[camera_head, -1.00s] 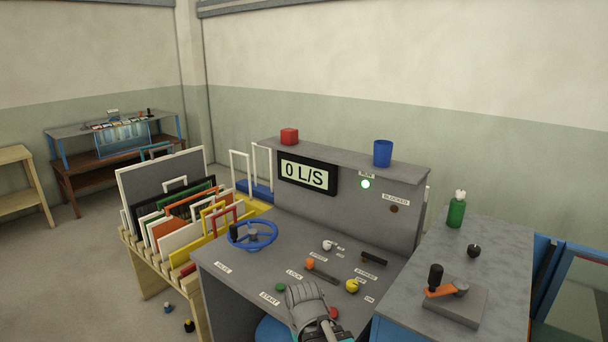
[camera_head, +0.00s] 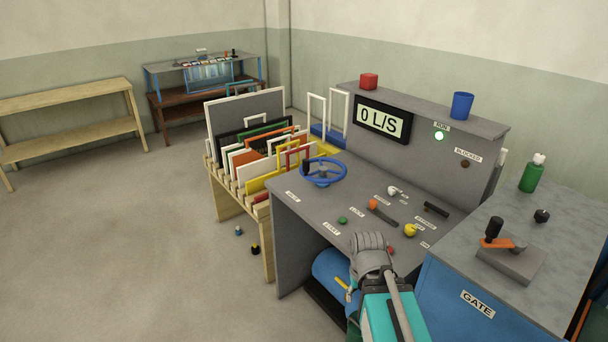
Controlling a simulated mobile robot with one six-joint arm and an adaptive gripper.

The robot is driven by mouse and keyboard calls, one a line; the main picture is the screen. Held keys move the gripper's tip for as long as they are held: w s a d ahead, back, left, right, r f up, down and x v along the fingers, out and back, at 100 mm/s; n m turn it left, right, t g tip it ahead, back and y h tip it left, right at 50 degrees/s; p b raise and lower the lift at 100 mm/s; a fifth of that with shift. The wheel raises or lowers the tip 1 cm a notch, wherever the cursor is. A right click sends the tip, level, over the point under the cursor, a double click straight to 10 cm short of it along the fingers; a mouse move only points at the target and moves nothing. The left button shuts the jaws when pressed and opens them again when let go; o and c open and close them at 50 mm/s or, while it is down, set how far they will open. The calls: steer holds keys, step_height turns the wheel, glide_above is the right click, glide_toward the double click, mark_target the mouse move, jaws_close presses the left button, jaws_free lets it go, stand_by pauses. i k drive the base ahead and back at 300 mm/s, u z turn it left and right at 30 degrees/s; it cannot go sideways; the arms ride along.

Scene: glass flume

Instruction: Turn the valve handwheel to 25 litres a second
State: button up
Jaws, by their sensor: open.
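The valve handwheel (camera_head: 323,170) is a blue ring with spokes, lying flat at the left end of the grey console top (camera_head: 335,210). A label is at the console's front edge near it. The display (camera_head: 382,119) on the upright panel reads 0 L/S. My gripper (camera_head: 367,242) is at the console's front edge, to the right of and nearer than the handwheel, apart from it. It is open; its fingertips are hard to make out, and nothing shows in it.
Green (camera_head: 342,221), orange (camera_head: 372,204) and yellow (camera_head: 410,230) knobs stand on the console. The run lamp (camera_head: 439,136) is lit green; the blocked lamp (camera_head: 465,164) is dark. A rack of framed panels (camera_head: 247,150) stands left of the console.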

mark_target(305, 166)
steer(key=k, duration=1.05)
steer(key=u, duration=0.45)
steer(key=i, duration=2.05)
steer(key=z, duration=0.5)
